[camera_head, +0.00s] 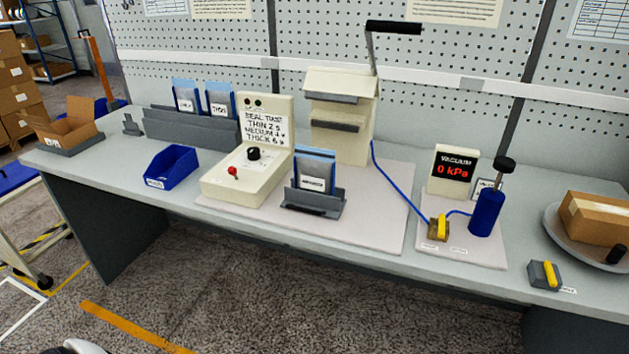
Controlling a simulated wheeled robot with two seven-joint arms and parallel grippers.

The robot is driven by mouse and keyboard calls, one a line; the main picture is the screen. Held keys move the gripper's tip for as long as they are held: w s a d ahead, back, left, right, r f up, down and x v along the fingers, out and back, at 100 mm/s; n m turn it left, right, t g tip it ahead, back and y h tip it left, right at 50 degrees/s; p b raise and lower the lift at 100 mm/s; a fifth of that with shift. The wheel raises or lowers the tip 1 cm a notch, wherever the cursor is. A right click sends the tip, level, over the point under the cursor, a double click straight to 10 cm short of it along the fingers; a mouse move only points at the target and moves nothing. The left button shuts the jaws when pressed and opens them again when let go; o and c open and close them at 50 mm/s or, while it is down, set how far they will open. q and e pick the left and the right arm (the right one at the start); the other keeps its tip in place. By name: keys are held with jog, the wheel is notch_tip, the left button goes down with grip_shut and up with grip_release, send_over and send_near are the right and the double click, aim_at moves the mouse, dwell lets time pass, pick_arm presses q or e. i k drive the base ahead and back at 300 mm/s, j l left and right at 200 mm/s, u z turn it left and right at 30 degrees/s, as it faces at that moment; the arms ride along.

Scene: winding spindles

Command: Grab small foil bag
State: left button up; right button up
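Three foil bags with blue edges and white labels stand upright on the bench. Two are side by side in a grey slotted rack at the back left: a left bag (184,97) and a right bag (220,101). The third bag (314,170) stands in a dark grey holder (314,201) at the front of the pale mat. The bag labels are too small to read surely, and I cannot tell by size which is the small one. Neither of my grippers is in view.
A cream control box (247,175) and a lever sealer (340,118) stand near the bags. A blue bin (171,166) is at left. A vacuum gauge (453,170) reading 0 kPa, a blue cylinder (486,212) and a cardboard box (597,217) are at right.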

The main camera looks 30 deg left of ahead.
aim_at(313, 168)
jog(key=j+z, duration=0.2)
jog(key=z, duration=0.55)
jog(key=k+j+z, duration=0.1)
jog(key=j+z, duration=0.15)
jog(key=k+j+z, duration=0.2)
jog(key=j, duration=0.25)
jog(key=k+j+z, duration=0.1)
jog(key=j+z, duration=0.15)
jog(key=k+j+z, duration=0.2)
jog(key=j, duration=0.15)
